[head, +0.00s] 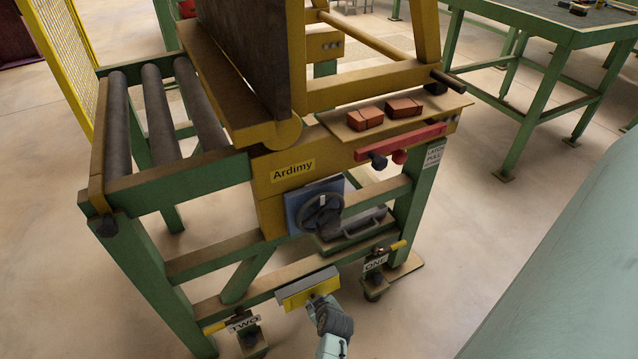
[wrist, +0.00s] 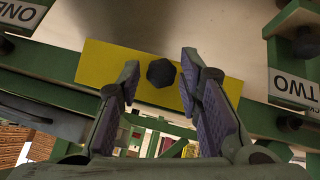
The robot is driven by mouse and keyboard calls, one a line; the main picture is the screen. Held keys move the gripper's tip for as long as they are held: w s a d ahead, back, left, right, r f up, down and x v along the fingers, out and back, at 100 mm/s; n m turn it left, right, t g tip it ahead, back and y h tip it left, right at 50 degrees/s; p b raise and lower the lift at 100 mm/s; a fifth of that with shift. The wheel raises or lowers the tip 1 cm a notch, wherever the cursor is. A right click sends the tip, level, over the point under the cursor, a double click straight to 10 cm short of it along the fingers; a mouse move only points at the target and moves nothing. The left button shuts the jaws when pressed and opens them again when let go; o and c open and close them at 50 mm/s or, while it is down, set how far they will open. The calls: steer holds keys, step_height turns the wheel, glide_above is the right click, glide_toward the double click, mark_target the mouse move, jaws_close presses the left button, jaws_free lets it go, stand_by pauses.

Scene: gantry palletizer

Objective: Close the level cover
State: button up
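A yellow plate with a grey top edge (head: 308,289), which looks like the level cover, sits on the front lower rail of the green frame. In the wrist view the yellow plate (wrist: 110,67) fills the upper middle, with a black knob (wrist: 161,72) on it. My gripper (head: 319,300) is in front of the plate in the head view and hides part of it. In the wrist view my gripper (wrist: 160,78) is open, its fingertips on either side of the knob. I cannot tell whether they touch it.
A blue panel with a handwheel (head: 319,212) and a grey handle (head: 364,222) stand above the plate. Labels TWO (head: 243,324) and ONE (head: 376,263) flank it. Red blocks (head: 365,118) lie on a shelf above.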

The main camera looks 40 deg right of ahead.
steer(key=shift+o, duration=0.7)
step_height(320, 180, up, 10)
steer(key=shift+a, duration=0.1)
